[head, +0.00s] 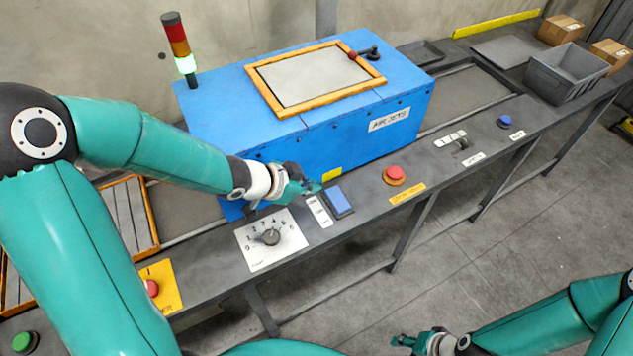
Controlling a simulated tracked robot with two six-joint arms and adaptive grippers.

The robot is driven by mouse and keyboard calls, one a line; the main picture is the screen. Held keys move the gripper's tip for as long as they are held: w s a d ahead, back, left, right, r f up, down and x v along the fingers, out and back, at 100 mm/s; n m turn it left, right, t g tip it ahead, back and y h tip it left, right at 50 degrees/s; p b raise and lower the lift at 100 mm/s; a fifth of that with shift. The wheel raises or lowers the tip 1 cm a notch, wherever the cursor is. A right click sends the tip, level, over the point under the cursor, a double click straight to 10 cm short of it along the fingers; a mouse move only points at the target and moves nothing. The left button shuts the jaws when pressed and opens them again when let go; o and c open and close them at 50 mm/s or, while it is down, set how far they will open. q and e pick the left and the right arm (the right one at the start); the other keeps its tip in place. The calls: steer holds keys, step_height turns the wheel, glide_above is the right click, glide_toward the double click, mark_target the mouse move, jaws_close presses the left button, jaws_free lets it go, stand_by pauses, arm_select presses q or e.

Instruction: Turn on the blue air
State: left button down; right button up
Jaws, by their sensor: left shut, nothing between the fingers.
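A blue rectangular paddle or switch (338,201) in a dark frame sits on the grey front rail, beside a white label strip (318,211). My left gripper (312,187) is shut and empty, just left of the blue switch and near its top edge. I cannot tell whether its tips touch the switch. The blue box labelled "AIR JETS" (290,135) stands behind the rail. My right gripper (400,341) is low in the picture, over the floor and away from the rail. It is too small to tell whether it is open.
The rail also holds a numbered dial (269,237), a red button (395,173), a small toggle (463,144) and a blue round button (504,121). A stack light (181,50) glows green at the bottom. A grey bin (565,75) stands at the far right.

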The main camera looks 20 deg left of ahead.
arm_select(q)
steer(key=s+d+f+n+g, duration=0.3)
steer(key=s+d+f+n, duration=0.1)
steer(key=s+f, duration=0.5)
steer(key=s+d+f+n+g, duration=0.3)
steer(key=s+f+n, duration=0.3)
steer(key=f, duration=0.8)
steer(key=s+g, duration=0.1)
steer(key=s, duration=0.2)
steer(key=shift+d+f+n, duration=0.25)
steer(key=shift+d+n, duration=0.05)
steer(key=shift+d, duration=0.05)
